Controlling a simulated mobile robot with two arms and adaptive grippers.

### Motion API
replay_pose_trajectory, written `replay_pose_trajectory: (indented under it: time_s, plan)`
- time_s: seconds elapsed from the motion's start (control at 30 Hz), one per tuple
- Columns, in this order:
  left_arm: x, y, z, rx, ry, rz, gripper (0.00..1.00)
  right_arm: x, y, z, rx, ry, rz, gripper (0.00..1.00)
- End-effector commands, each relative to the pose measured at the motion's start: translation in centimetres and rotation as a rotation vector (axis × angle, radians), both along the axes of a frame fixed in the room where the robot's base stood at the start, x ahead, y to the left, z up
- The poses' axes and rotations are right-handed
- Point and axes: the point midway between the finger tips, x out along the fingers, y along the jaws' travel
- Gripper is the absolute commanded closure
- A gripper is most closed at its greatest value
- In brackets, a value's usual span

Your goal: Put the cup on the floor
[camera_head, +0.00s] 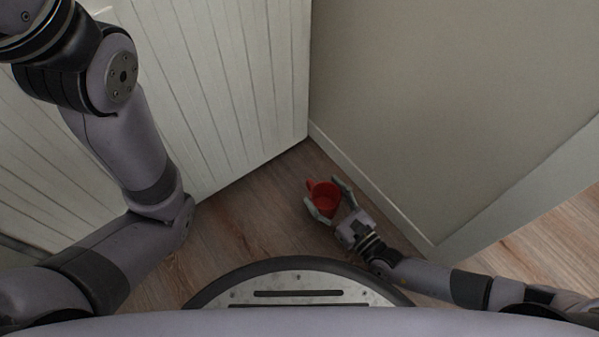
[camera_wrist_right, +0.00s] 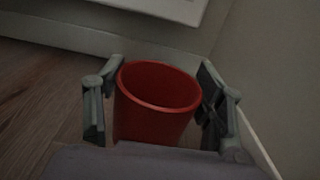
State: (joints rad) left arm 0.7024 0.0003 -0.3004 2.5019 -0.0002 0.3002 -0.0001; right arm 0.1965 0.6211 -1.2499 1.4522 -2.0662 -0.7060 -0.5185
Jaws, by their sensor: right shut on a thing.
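A red cup (camera_head: 325,195) shows in the head view, between the fingers of my right gripper (camera_head: 328,207). Its handle points to the upper left in that view. The right wrist view shows the cup (camera_wrist_right: 156,104) upright and open at the top, with a finger of the right gripper (camera_wrist_right: 160,108) on each side of it. The gripper is shut on the cup. The cup's base is hidden, so I cannot tell whether it touches the wood floor (camera_head: 240,235). My left arm is at the left of the head view, but its gripper is out of view.
A white panelled surface (camera_head: 225,75) stands at the upper left. A grey wall (camera_head: 430,90) with a white baseboard (camera_head: 365,185) runs close to the right of the cup. Bare floor lies to the left of the cup.

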Motion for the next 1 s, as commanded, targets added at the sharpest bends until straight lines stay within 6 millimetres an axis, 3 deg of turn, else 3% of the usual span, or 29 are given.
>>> replay_pose_trajectory:
  time_s: [0.03,0.2,0.4,0.6,0.87,1.0]
  plan:
    - [0.0,0.0,-1.2,0.0,-0.001,0.0,0.6,1.3,1.0,-0.4,0.007,-0.004,-0.001,0.89]
    - [0.0,0.0,-3.0,0.0,0.0,0.0,0.6,5.1,3.7,-0.3,0.005,-0.005,-0.001,0.89]
    - [0.0,0.0,-4.6,0.001,0.001,-0.001,0.6,8.5,6.2,-0.2,0.004,-0.002,-0.001,0.89]
    - [0.1,0.0,-5.0,0.001,0.003,0.0,0.6,9.6,7.0,-0.2,0.001,-0.001,-0.001,0.89]
    - [0.2,0.0,-7.9,0.001,0.004,0.001,0.6,9.5,6.9,-3.4,0.001,0.0,-0.002,0.89]
    - [0.3,0.0,-8.1,0.001,0.009,0.0,0.6,9.5,6.9,-3.5,0.001,-0.002,-0.002,0.89]
